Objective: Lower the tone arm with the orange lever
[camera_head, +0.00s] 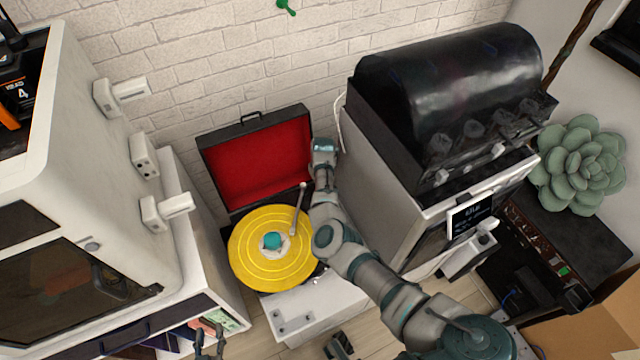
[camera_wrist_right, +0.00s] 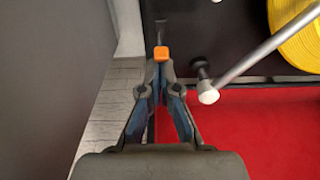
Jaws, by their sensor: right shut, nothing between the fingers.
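The record player is an open case with a red-lined lid (camera_head: 262,160) and a yellow record (camera_head: 250,262), which also shows in the right wrist view (camera_wrist_right: 300,28). Its silver tone arm (camera_head: 299,207) lies at the record's right side; in the wrist view the tone arm (camera_wrist_right: 255,66) slants to a white end. The orange lever (camera_wrist_right: 161,53) is just ahead of my right gripper (camera_wrist_right: 157,92), whose fingers are shut and empty; I cannot tell if they touch it. In the head view my right arm hides the lever. My left gripper (camera_head: 209,343) is at the bottom edge, fingers apart, empty.
A white cabinet machine (camera_head: 85,190) stands left of the player. A large machine with a dark domed cover (camera_head: 450,80) stands close on the right, beside my right arm. A plant (camera_head: 580,165) and a cardboard box (camera_head: 600,325) are farther right. A brick wall is behind.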

